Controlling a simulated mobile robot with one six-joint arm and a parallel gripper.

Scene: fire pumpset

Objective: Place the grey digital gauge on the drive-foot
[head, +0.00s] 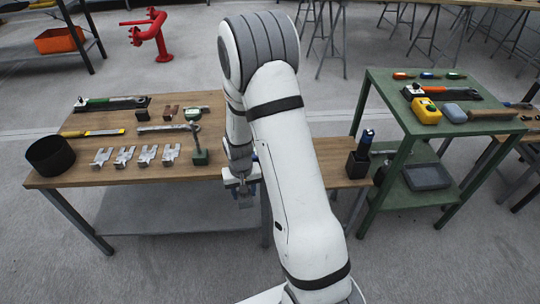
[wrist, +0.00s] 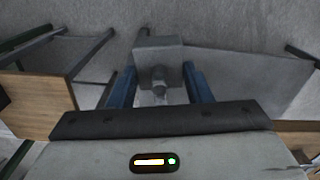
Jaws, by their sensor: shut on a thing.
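My gripper (head: 243,192) hangs in front of the wooden bench's front edge, below the level of its top. In the wrist view its two blue fingers (wrist: 160,88) are shut on a grey block-shaped thing with a short round stem, which I take to be the grey digital gauge (wrist: 158,48). The gauge points away from my wrist, over the floor and a grey shelf. In the head view it is too small to make out clearly. I cannot make out the drive-foot in either view.
The wooden bench (head: 130,178) holds several metal brackets (head: 146,155), a black bin (head: 50,155) and hand tools. A green cart (head: 395,118) at the right carries a yellow device (head: 426,110) and tools. A red stand (head: 160,38) is behind. Open floor lies in front.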

